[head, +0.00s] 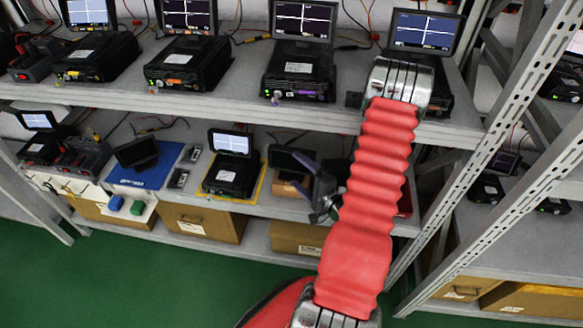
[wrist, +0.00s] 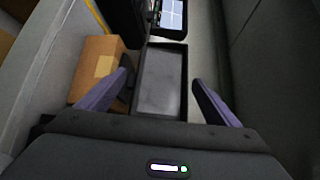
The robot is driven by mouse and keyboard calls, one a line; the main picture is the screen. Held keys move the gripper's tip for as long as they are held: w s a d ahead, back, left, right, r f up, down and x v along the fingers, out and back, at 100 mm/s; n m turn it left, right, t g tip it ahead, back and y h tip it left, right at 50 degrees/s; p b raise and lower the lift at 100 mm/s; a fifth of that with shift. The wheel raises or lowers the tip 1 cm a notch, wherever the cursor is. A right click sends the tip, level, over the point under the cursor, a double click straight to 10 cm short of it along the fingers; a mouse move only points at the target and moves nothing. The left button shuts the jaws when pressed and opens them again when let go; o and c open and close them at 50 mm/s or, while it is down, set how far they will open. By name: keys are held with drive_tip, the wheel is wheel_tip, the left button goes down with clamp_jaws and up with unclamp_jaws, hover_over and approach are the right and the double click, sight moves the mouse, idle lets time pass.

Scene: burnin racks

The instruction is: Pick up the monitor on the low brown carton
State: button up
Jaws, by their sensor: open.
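A small dark monitor (head: 283,158) rests on the low brown carton (head: 286,188) on the lower shelf. In the wrist view the monitor (wrist: 161,82) shows a blank grey screen in a black frame, and the carton (wrist: 97,62) with a pale label sticks out to its left. My gripper (wrist: 161,84) is open, with one purple-grey finger on each side of the monitor. The left finger overlaps the carton in that view. Whether either finger touches the monitor, I cannot tell. In the head view my gripper (head: 296,168) partly hides the monitor and carton.
A black unit with a lit monitor (head: 231,142) stands on a yellow-edged mat to the left. The upper shelf (head: 215,108) with several units is overhead. A perforated rack post (head: 470,155) stands to the right.

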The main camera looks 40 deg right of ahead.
sight(286, 161)
drive_tip(key=shift+w+d+f, duration=0.1)
drive_tip(key=shift+w+f, duration=0.05)
drive_tip(key=shift+w, duration=1.15)
drive_tip(key=shift+w+d+f, duration=0.1)
drive_tip(key=shift+w, duration=1.2)
drive_tip(key=c, duration=1.3)
